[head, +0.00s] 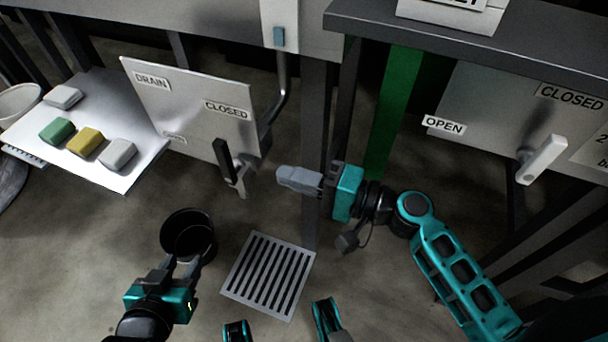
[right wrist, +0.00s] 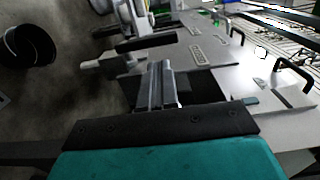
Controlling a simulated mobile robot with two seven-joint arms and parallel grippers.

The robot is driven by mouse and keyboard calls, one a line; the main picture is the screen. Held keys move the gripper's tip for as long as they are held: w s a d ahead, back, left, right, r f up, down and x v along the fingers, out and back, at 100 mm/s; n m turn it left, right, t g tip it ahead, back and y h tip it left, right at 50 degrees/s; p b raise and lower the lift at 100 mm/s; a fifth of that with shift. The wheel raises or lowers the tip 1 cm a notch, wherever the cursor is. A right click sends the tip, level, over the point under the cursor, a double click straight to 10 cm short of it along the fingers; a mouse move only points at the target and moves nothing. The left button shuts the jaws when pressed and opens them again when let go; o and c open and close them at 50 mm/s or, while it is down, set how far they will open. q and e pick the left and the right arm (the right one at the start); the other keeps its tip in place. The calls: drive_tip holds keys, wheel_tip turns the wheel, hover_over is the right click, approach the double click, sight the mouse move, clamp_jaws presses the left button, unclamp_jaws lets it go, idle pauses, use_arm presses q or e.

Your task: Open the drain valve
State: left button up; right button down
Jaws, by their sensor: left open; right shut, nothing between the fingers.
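The drain valve's black-gripped lever (head: 224,160) stands on a grey panel (head: 185,105) labelled DRAIN, just below its CLOSED label (head: 228,110). A smaller label (head: 174,137) to the left is too small to read surely. My right gripper (head: 284,176) is shut and empty, pointing left, a short way right of the lever and apart from it. In the right wrist view its closed fingers (right wrist: 160,82) point toward a black bar (right wrist: 148,43), which looks like the lever. My left gripper (head: 181,262) is open and empty, beside a black bucket (head: 188,235).
A floor grate (head: 268,275) lies right of the bucket. A white shelf (head: 130,175) at left holds several coloured blocks. Another panel at right has a white lever (head: 541,160) with OPEN and CLOSED labels. A grey post (head: 315,110) and green post (head: 394,110) stand behind my right arm.

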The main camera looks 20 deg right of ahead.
sight(227, 156)
drive_tip(key=x, duration=0.9)
drive_tip(key=shift+w+a, duration=0.15)
drive_tip(key=shift+a, duration=0.05)
